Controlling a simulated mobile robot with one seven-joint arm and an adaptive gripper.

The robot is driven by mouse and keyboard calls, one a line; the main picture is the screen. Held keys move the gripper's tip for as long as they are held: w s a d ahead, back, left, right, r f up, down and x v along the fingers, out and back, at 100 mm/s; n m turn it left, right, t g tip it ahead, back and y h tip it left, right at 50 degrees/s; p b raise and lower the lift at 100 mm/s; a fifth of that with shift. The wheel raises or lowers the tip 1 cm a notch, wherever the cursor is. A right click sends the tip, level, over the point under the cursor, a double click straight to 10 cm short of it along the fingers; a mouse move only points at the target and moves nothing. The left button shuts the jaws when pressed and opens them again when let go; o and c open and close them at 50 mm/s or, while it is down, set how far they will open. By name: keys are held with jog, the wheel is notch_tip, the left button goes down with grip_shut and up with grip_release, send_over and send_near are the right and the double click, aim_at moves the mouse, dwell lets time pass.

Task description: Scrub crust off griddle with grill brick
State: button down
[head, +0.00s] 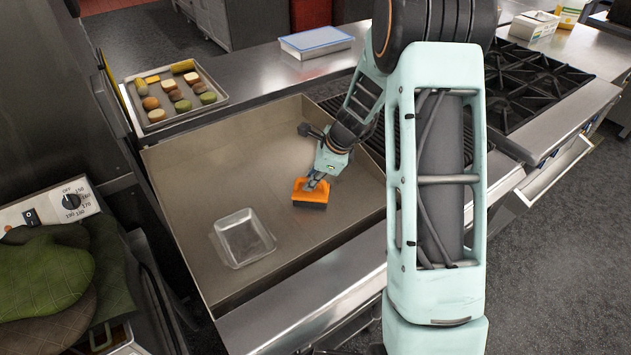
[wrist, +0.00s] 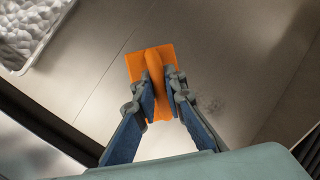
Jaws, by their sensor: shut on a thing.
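The grill brick (head: 311,193) has an orange holder with a handle and a dark block below it. My gripper (head: 316,181) is shut on the handle. In the wrist view the orange holder (wrist: 152,62) shows between the fingers of my gripper (wrist: 160,85). The brick is over the right part of the griddle (head: 200,180); I cannot tell whether it touches the surface. A faint dark speckled patch of crust (wrist: 210,104) lies on the plate just right of the fingers in the wrist view.
A clear plastic container (head: 242,238) sits on the griddle's front left part; it also shows in the wrist view (wrist: 30,28). The griddle has raised walls. A tray (head: 217,93) of food stands behind it. A burner stove (head: 530,85) is on the right.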

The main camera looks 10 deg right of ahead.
jog(key=shift+w+a, duration=0.15)
jog(key=shift+w, duration=0.3)
jog(key=shift+w+d, duration=0.85)
jog(key=shift+d, duration=1.3)
jog(key=shift+w+d, duration=0.9)
jog(key=shift+d, duration=1.2)
jog(key=shift+w+d, duration=0.85)
jog(key=shift+d, duration=1.3)
jog(key=shift+s+a+f, duration=0.1)
jog(key=shift+s+a, duration=0.2)
jog(key=shift+a, duration=0.4)
jog(key=shift+s+a+r, duration=0.1)
jog(key=shift+s+a, duration=0.2)
jog(key=shift+a, duration=0.4)
jog(key=shift+s+a+f, duration=0.1)
jog(key=shift+s+a, duration=0.2)
jog(key=shift+a, duration=0.4)
jog(key=shift+s+a, duration=0.35)
jog(key=shift+a, duration=0.5)
jog(key=shift+s+a, duration=0.3)
jog(key=shift+a, duration=0.6)
jog(key=shift+s+a, duration=0.35)
jog(key=shift+a, duration=0.5)
jog(key=shift+s+a, duration=0.4)
jog(key=shift+a, duration=0.5)
jog(key=shift+s+a, duration=0.4)
jog(key=shift+a, duration=0.45)
jog(key=shift+w+r+p, duration=0.1)
jog(key=shift+r+p, duration=2.1)
jog(key=shift+r, duration=0.85)
